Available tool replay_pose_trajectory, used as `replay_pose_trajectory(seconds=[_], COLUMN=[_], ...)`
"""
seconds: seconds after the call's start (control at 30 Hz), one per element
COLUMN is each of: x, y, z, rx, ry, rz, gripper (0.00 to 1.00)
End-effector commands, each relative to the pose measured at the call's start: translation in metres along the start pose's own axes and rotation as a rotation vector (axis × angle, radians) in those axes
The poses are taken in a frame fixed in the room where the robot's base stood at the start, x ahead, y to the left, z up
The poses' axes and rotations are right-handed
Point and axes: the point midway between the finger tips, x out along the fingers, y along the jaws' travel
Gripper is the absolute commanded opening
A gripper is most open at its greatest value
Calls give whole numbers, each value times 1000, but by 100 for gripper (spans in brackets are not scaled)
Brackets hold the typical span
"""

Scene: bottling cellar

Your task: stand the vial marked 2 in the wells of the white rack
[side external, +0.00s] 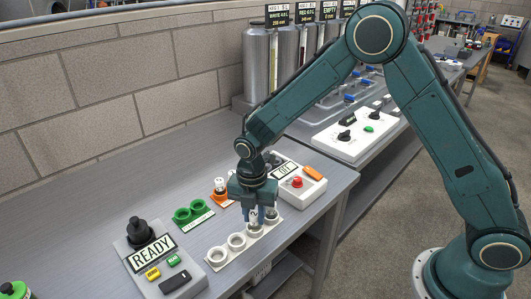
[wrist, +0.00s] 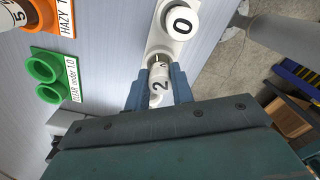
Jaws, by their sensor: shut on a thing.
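My gripper (side external: 259,217) is shut on the vial marked 2 (wrist: 158,88), which shows between the two blue fingers (wrist: 158,92) in the wrist view. The white rack (side external: 226,253) is a strip of round wells along the table's right side. In the side view the vial is at the rack, over or in a well near the far end. I cannot tell whether its lower end is inside the well. The two nearer wells look empty. In the wrist view my gripper hides those nearer wells.
A green rack (side external: 194,213) with two empty wells stands left of the white rack. Behind it an orange rack (wrist: 33,13) holds a vial marked 5 (wrist: 15,17). A READY panel (side external: 152,253) stands nearer, and a white box with a red button (side external: 297,182) farther back.

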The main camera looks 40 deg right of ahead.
Motion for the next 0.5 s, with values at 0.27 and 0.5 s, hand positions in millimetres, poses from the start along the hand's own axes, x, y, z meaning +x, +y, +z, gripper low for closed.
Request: replay_pose_trajectory(seconds=[0.27,0.5], x=[1,3], y=[0,0], z=[0,0], rx=[0,0], ry=[0,0], rz=[0,0], gripper=[1,1])
